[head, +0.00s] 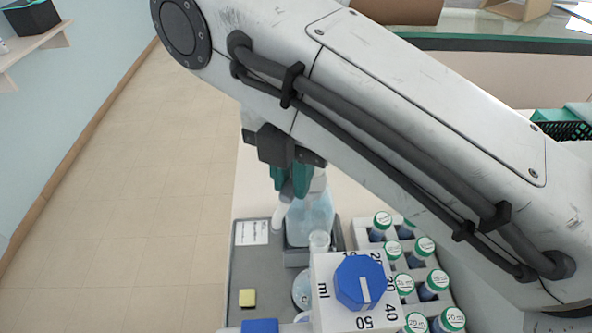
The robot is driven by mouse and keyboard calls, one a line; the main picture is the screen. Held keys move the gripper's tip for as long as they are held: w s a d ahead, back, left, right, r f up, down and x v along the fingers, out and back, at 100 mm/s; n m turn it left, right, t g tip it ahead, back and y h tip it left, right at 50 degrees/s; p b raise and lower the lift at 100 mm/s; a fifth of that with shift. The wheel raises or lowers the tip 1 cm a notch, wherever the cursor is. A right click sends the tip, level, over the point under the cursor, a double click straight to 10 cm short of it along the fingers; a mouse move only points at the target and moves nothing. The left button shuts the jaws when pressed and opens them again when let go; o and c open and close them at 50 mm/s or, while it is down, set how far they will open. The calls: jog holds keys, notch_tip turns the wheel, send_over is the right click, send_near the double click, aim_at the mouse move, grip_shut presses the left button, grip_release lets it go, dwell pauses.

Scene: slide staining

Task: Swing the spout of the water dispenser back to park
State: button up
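A clear bottle-like vessel with pale blue contents (316,215), which looks like the water dispenser, stands at the far end of a grey tray (258,265). A short white rounded piece (279,216), perhaps the spout, hangs at its left side. My gripper (296,190) has green fingers and points down at the vessel's top, right by the white piece. The fingers overlap the vessel's top in the picture. I cannot tell whether they touch or grip anything. My arm hides the area above and to the right.
A white box with a blue dial (360,283) marked in ml stands in front. A rack of several green-capped bottles (435,283) is at the right. Open floor lies left.

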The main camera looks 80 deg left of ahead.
jog(key=o, duration=0.4)
jog(key=shift+o, duration=0.2)
notch_tip(320, 180, up, 11)
dwell(0.3)
jog(key=shift+f, duration=0.1)
